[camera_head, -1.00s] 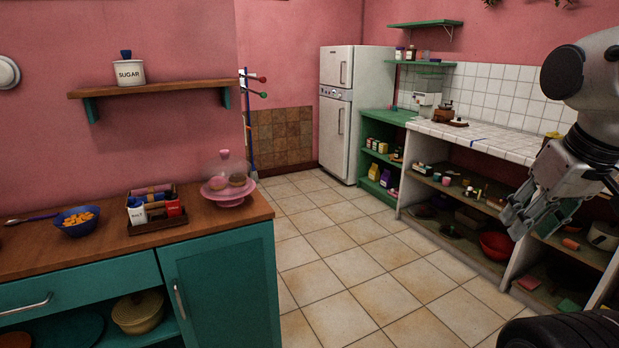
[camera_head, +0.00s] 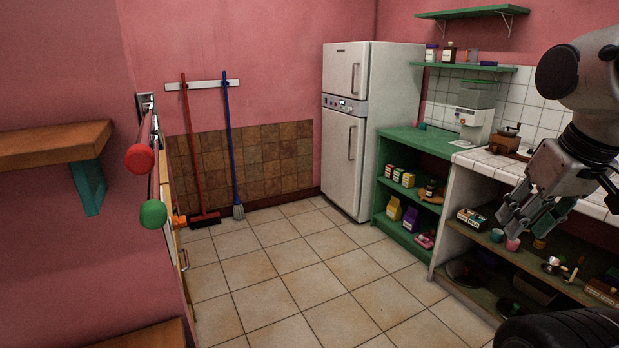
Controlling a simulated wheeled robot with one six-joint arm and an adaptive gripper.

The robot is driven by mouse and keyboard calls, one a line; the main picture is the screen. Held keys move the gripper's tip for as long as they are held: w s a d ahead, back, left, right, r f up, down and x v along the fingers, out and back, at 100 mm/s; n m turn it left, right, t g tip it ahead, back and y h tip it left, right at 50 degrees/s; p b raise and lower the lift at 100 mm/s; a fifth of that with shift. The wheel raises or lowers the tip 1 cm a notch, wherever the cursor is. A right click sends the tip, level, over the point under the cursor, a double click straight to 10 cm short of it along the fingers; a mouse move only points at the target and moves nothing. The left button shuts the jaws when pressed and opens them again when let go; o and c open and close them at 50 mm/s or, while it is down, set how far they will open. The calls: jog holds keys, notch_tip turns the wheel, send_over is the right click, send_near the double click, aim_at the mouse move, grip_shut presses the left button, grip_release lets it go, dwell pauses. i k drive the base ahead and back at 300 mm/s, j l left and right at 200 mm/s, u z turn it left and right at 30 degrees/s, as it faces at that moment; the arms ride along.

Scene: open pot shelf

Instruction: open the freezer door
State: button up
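The white fridge (camera_head: 385,130) stands in the far corner against the pink wall. Its small upper door (camera_head: 344,70), which looks like the freezer door, is closed and has a vertical handle (camera_head: 355,78). A control strip (camera_head: 343,104) separates it from the larger closed lower door (camera_head: 338,160), which has its own handle. My gripper (camera_head: 512,226) hangs at the right of the view, far in front of the fridge and touching nothing that I can see. Its fingers appear spread, with nothing between them.
The tiled floor (camera_head: 300,283) is clear up to the fridge. A green shelf unit (camera_head: 405,138) and tiled counter (camera_head: 510,166) line the right. Brooms (camera_head: 232,150) hang behind.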

aim_at(346, 67)
jog(key=i, duration=2.55)
